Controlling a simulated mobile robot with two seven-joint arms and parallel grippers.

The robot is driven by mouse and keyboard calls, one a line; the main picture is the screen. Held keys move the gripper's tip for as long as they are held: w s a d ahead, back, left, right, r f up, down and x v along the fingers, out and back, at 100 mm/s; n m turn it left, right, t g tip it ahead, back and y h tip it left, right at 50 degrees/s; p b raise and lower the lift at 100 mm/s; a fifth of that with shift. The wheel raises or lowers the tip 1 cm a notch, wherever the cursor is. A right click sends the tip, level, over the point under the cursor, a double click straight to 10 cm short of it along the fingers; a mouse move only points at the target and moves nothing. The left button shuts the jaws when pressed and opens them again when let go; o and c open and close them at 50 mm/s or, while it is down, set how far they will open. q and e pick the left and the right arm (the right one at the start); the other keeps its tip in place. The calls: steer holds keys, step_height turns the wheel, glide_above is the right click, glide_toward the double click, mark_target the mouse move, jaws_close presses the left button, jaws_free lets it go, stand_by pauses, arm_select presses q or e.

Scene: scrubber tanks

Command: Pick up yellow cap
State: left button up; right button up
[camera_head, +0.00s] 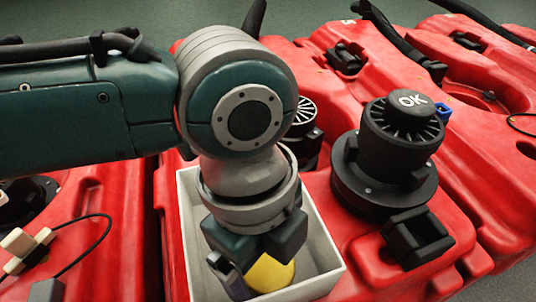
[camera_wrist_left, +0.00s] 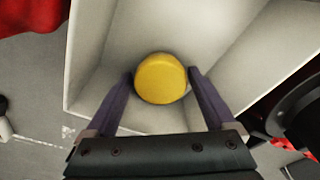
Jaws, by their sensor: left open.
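The yellow cap (camera_wrist_left: 161,79) is a round yellow piece inside a white open box. In the head view the yellow cap (camera_head: 268,274) shows partly, below my left gripper (camera_head: 242,284), which hides the rest of it. In the left wrist view my left gripper (camera_wrist_left: 160,80) is open, with one dark finger on each side of the cap. I cannot tell whether the fingers touch it. The white box (camera_head: 323,242) stands on a red tank, and its wall also shows in the left wrist view (camera_wrist_left: 100,50). My right gripper is in neither view.
A black motor unit marked OK (camera_head: 400,130) stands right of the box on the red tank (camera_head: 320,195). A black block (camera_head: 418,237) sits in front of it. More red tanks and dark hoses fill the back. A black cable (camera_head: 85,255) lies at left.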

arm_select(q)
steer(key=c, duration=1.1)
steer(key=shift+r, duration=0.1)
